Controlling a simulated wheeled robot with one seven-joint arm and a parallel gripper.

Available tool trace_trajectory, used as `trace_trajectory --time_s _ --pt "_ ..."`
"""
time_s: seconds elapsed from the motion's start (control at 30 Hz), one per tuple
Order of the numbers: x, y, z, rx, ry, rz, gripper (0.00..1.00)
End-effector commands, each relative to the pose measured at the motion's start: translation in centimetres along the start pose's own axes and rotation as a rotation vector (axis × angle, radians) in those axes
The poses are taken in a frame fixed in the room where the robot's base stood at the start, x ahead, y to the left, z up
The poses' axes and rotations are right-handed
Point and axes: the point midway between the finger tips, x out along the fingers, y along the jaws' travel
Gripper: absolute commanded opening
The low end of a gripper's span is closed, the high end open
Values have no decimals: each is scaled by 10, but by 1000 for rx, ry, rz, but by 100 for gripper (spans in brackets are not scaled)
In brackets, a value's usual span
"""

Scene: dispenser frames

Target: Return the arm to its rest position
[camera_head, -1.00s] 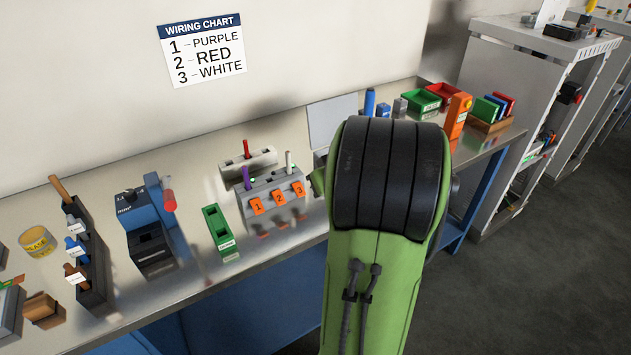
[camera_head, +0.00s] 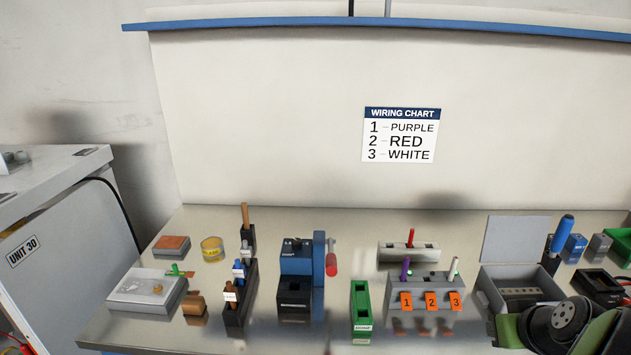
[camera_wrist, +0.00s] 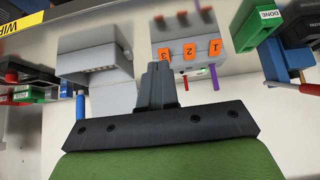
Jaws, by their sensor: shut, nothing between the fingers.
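In the head view my green and black arm shows only at the lower right corner, and my gripper is out of that frame. In the wrist view my gripper (camera_wrist: 157,88) is shut and empty, its dark fingers together. Beyond the fingertips in that view are the grey block with orange labels 1, 2 and 3 (camera_wrist: 178,32) and an open grey box (camera_wrist: 92,62). The numbered block (camera_head: 433,283) in the head view has a purple peg (camera_head: 405,268) on its left and a white peg (camera_head: 454,268) on its right.
The metal bench (camera_head: 215,330) also holds a green tray (camera_head: 361,305), a blue device (camera_head: 298,262), a dark tool rack (camera_head: 236,311) and the open grey box (camera_head: 505,298). A wiring chart (camera_head: 400,135) hangs on the wall. A grey cabinet (camera_head: 60,200) stands at the left.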

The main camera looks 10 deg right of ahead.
Motion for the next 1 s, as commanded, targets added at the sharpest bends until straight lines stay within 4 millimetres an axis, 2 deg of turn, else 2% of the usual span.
trace_trajectory --time_s 0.07,0.17,0.2,0.3,0.4,0.5,0.6,1.0 --pt "-7 -19 -8 -23 -5 -20 0" --pt "-33 -81 -21 -85 -40 -78 0" --pt "-49 -113 -22 -117 -61 -104 0" --pt "-99 -182 -6 -185 -119 -148 0" --pt "-142 -219 23 -228 -156 -162 0" --pt "-168 -231 47 -241 -172 -161 0" --pt "-178 -233 59 -240 -179 -157 0" --pt "-179 -233 62 -236 -181 -155 0"
